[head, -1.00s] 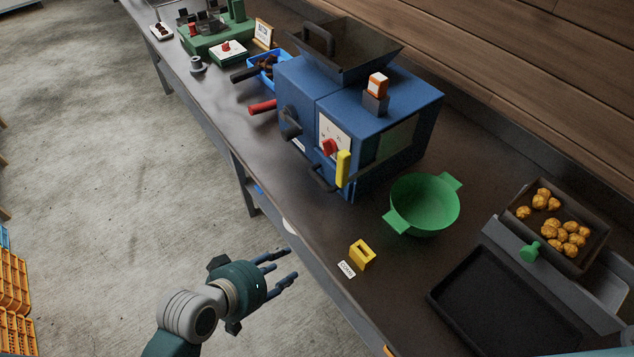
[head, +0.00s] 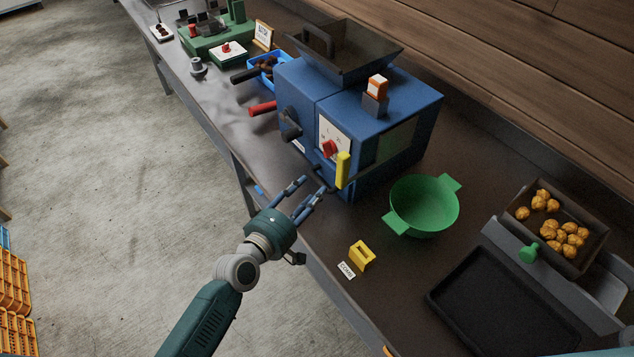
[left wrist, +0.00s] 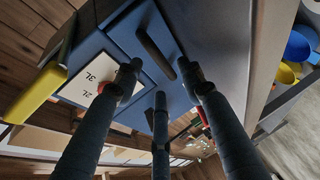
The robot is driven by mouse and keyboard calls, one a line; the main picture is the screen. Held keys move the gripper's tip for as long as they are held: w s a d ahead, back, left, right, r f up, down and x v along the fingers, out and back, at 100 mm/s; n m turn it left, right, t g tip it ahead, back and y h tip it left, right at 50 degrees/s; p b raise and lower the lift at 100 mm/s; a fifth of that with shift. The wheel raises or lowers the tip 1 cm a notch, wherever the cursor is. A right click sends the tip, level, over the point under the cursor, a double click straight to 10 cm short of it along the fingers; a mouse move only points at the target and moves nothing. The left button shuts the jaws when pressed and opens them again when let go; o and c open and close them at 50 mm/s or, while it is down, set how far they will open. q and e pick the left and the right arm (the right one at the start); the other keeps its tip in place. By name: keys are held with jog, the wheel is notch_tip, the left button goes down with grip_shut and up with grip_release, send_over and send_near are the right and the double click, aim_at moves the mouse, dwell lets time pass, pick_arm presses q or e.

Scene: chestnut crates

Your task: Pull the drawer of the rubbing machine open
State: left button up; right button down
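The rubbing machine (head: 410,110) is a blue box with a dark hopper on top, standing on the bench. A dark bar handle sits low on its front; in the left wrist view this handle (left wrist: 155,45) crosses the blue face near the fingertips. The drawer front looks flush with the machine. My left gripper (head: 314,184) is open in front of the handle, its fingers pointing at the machine. In the left wrist view its three fingers (left wrist: 162,85) are spread, with nothing between them. I cannot tell whether any finger touches the handle. My right gripper is not in view.
A yellow lever (head: 343,170) and red knob (head: 329,148) are close beside the handle. A green bowl (head: 425,205), yellow holder (head: 362,254) and black tray (head: 500,305) lie to the right. Red (head: 262,109) and black handles stick out left. Open floor lies before the bench.

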aim_at(319, 182)
pick_arm(q)
jog(key=shift+x, duration=2.25)
jog(key=shift+c, duration=0.3)
grip_shut()
